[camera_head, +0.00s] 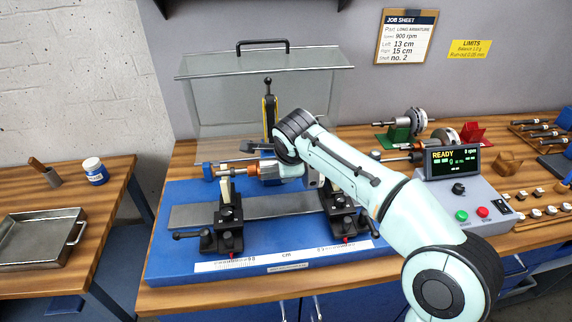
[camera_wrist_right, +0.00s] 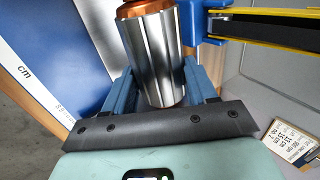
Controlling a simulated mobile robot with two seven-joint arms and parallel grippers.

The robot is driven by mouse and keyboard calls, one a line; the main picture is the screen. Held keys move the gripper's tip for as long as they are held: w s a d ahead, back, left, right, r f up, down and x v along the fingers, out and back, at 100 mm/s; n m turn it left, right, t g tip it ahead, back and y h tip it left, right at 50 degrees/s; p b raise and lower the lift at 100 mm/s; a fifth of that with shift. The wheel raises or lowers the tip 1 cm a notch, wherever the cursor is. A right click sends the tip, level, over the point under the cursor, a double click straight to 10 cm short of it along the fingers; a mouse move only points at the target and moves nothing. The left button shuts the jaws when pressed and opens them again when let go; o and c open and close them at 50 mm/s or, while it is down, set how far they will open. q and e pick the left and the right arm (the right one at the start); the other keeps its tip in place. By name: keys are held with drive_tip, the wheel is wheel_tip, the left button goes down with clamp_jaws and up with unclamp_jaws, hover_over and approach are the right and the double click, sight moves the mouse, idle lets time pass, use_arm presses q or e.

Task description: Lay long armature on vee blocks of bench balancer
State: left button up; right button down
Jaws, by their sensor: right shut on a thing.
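The long armature (camera_head: 268,168), with a steel core and copper windings, lies roughly level above the blue bench balancer (camera_head: 165,255). My right gripper (camera_wrist_right: 160,88) is shut on its steel core, which stands between the two blue fingers in the right wrist view (camera_wrist_right: 150,50). In the head view my right wrist hides part of the core and the fingers. The left vee-block stand (camera_head: 228,228) is below the shaft's left end; I cannot tell whether they touch. The right stand (camera_head: 345,212) is partly behind my arm, and the shaft's right end is hidden. My left gripper is out of view.
A clear guard (camera_head: 215,95) with a black handle stands raised behind the balancer. A yellow-and-black upright (camera_head: 270,112) is close behind the armature. The control box (camera_head: 465,200) reads READY at right. Other rotors on green (camera_head: 398,137) and red (camera_head: 470,133) stands sit behind.

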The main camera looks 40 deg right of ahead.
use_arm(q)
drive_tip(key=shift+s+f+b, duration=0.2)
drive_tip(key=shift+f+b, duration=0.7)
use_arm(e)
drive_tip(key=shift+f, duration=0.6)
idle(0.4)
drive_tip(key=shift+c, duration=1.3)
unclamp_jaws()
drive_tip(key=shift+f, duration=0.3)
drive_tip(key=shift+c, duration=0.4)
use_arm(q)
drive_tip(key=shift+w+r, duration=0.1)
use_arm(e)
drive_tip(key=shift+r, duration=0.1)
wheel_tip(320, 180, up, 8)
drive_tip(key=p, duration=0.6)
drive_tip(key=shift+r, duration=0.1)
drive_tip(key=shift+r+p, duration=0.45)
drive_tip(key=shift+r, duration=0.1)
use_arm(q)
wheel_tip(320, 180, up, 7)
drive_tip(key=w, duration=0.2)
use_arm(e)
drive_tip(key=shift+f, duration=0.1)
